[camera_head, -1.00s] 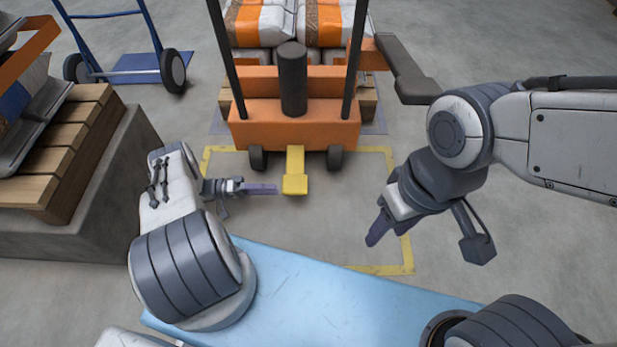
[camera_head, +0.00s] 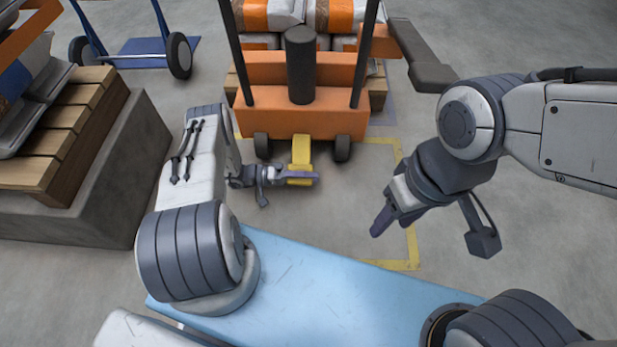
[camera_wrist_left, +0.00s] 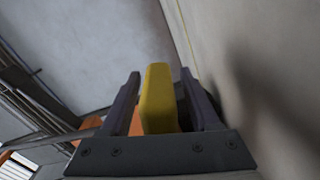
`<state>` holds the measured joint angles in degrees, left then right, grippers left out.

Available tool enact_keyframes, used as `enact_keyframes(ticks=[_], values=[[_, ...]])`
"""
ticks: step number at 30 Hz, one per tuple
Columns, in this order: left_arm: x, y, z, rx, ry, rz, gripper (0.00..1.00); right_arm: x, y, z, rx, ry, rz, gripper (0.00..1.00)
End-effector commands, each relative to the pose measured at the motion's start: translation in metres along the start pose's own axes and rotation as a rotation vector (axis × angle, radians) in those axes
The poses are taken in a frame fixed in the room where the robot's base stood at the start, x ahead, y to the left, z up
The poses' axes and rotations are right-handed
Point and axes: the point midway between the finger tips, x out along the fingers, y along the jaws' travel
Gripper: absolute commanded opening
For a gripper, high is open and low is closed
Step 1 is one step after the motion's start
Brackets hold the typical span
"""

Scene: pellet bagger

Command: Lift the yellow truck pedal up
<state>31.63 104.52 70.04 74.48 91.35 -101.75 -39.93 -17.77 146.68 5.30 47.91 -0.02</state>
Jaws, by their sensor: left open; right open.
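The yellow pedal (camera_head: 301,151) sticks out low from the front of the orange truck (camera_head: 300,118), between its two front wheels. My left gripper (camera_head: 300,176) is at the pedal's near end, with its fingers pointing right across it and partly hiding it. In the left wrist view the pedal (camera_wrist_left: 158,98) stands between the two dark fingers of my left gripper (camera_wrist_left: 160,100), with a narrow gap seen on each side. The left gripper is open around it. My right gripper (camera_head: 381,220) is open and empty above the floor, right of the pedal.
The truck carries a pallet of stacked orange and white bags (camera_head: 270,15). A grey block (camera_head: 110,185) with a wooden pallet (camera_head: 70,125) and bags stands at the left. A blue hand cart (camera_head: 150,50) is behind it. Yellow tape (camera_head: 408,200) marks the floor around the truck's front.

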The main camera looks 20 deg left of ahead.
Motion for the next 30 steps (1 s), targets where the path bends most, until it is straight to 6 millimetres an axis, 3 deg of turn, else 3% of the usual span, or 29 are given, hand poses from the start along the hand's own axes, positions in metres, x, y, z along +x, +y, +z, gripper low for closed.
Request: enact_keyframes(ticks=[5, 9, 10, 30], values=[[-0.0007, 0.0002, -0.0002, 0.0, 0.001, -0.001, 0.62, -0.0002, 0.0, -0.0001, 0.0, 0.0, 0.0, 0.5], [-0.0008, 0.0002, -0.0002, 0.0, 0.001, 0.0, 0.09, -0.0002, 0.0, 0.0, 0.0, 0.0, 0.0, 0.5], [-0.0008, 0.0002, -0.0002, 0.0, 0.001, 0.0, 0.0, -0.0002, 0.0, 0.0, 0.0, 0.0, 0.0, 0.5], [-0.001, -0.0001, -0.0002, 0.001, 0.0, -0.002, 0.0, -0.0002, 0.0, 0.0, 0.0, 0.0, 0.0, 0.5]])
